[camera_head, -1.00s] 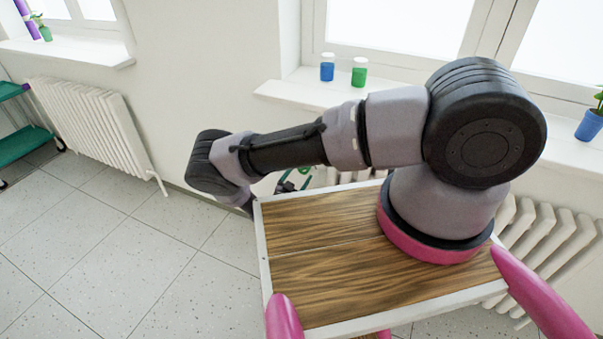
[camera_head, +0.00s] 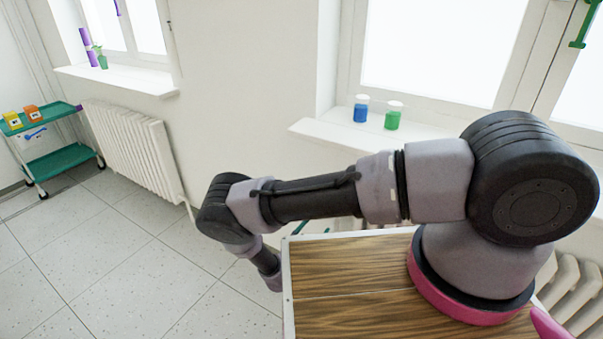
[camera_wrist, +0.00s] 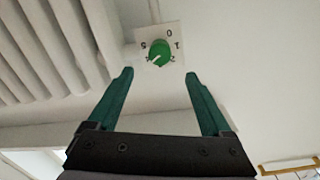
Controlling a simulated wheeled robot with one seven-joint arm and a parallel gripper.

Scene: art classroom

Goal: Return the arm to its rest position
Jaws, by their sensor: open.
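My gripper (camera_wrist: 160,76) is open and empty in the wrist view, its two green fingers well apart. Past the fingertips, a green dial (camera_wrist: 160,52) on a white plate with numbers shows on the white wall; I cannot tell the distance between them. In the head view my arm (camera_head: 310,198) reaches left from its base on my wooden-topped body, and its far end bends down beyond the left edge of that top. The gripper's fingers are hidden in the head view.
A white radiator (camera_head: 138,150) stands against the left wall. A green trolley (camera_head: 60,160) is at the far left. A blue jar (camera_head: 361,110) and a green jar (camera_head: 393,117) stand on the windowsill (camera_head: 330,135). The tiled floor (camera_head: 120,250) at left is clear.

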